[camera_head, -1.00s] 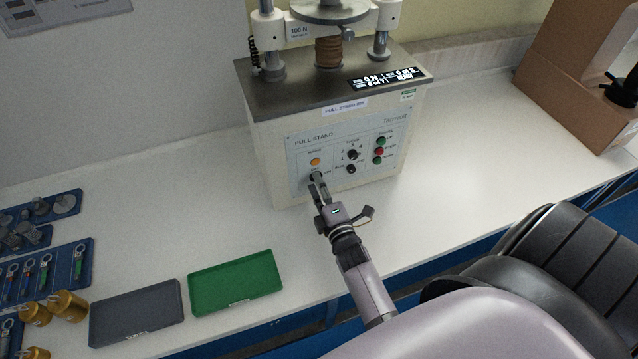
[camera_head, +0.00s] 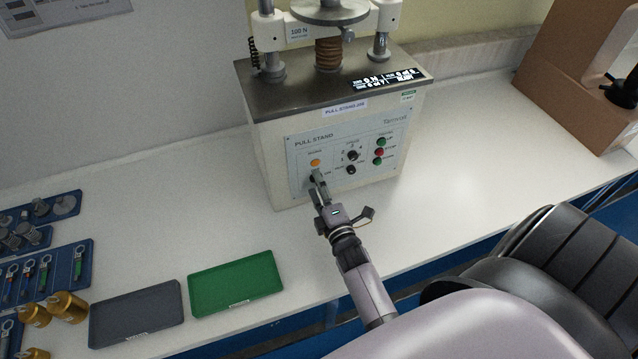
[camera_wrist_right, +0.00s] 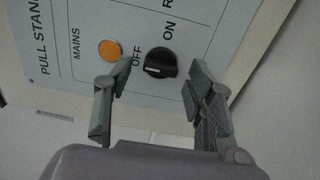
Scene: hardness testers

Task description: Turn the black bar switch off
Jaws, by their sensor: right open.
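The black bar switch (camera_wrist_right: 160,63) sits on the pull stand's front panel, below the orange MAINS lamp (camera_head: 315,163), between the OFF and ON labels. In the right wrist view it lies between the two fingers of my right gripper (camera_wrist_right: 159,72), with a visible gap on each side. In the head view my right gripper (camera_head: 317,178) is at the panel and partly covers the switch (camera_head: 313,178). It is open and holds nothing. My left gripper is not in view.
The pull stand (camera_head: 268,150) stands on a white bench. Other knobs (camera_head: 352,156) and green and red buttons (camera_head: 379,153) are right of the switch. A green tray (camera_head: 235,284) and a grey tray (camera_head: 137,313) lie at front left; a cardboard box (camera_head: 570,75) stands at right.

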